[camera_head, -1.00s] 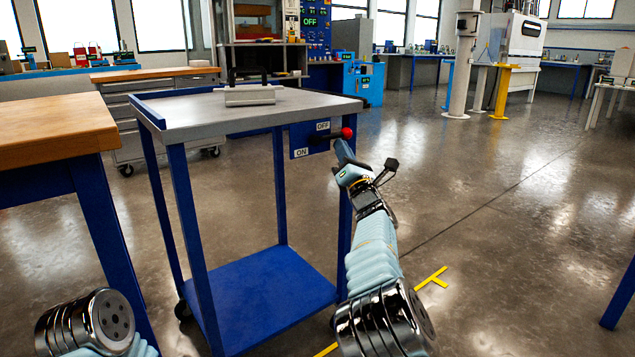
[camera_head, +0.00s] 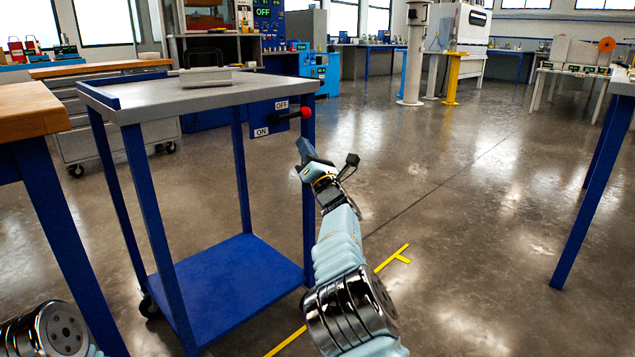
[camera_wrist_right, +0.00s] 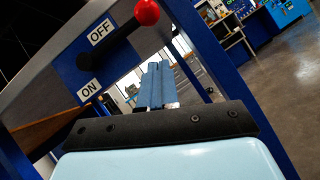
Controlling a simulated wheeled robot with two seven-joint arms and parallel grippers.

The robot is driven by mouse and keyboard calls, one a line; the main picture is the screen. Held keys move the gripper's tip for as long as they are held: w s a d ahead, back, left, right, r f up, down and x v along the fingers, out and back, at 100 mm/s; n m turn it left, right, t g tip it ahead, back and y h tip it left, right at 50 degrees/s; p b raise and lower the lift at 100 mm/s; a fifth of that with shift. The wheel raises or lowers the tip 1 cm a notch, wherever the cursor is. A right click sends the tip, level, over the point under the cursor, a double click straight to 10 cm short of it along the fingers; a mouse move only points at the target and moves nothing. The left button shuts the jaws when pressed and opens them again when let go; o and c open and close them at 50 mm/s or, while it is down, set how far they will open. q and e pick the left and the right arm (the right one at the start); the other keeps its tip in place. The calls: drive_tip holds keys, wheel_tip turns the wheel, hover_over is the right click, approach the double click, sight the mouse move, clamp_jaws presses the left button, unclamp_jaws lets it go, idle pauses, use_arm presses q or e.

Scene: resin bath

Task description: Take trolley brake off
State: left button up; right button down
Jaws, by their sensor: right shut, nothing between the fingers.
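The trolley (camera_head: 215,97) has a grey top, blue legs and a blue lower shelf. On its right end is a blue brake plate (camera_head: 256,117) with an OFF label (camera_head: 281,105) above and an ON label (camera_head: 261,132) below. The black brake lever (camera_wrist_right: 123,38) ends in a red knob (camera_head: 305,113), which also shows in the wrist view (camera_wrist_right: 147,12). The lever slants up to the right, its knob beside OFF. My right gripper (camera_head: 301,146) is shut and empty, just below the knob and apart from it; its fingers show in the wrist view (camera_wrist_right: 157,85). My left gripper is out of view.
A grey block with handles (camera_head: 206,77) lies on the trolley top. A wooden-topped table (camera_head: 30,112) stands close on the left. Yellow tape (camera_head: 392,257) marks the floor. The floor to the right is open up to a blue table leg (camera_head: 590,195).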

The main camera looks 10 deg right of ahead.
drive_tip(key=s+d+f, duration=0.4)
drive_tip(key=s, duration=0.2)
drive_tip(key=shift+s+d+f, duration=0.3)
drive_tip(key=shift+d+f, duration=0.05)
drive_tip(key=shift+d, duration=0.05)
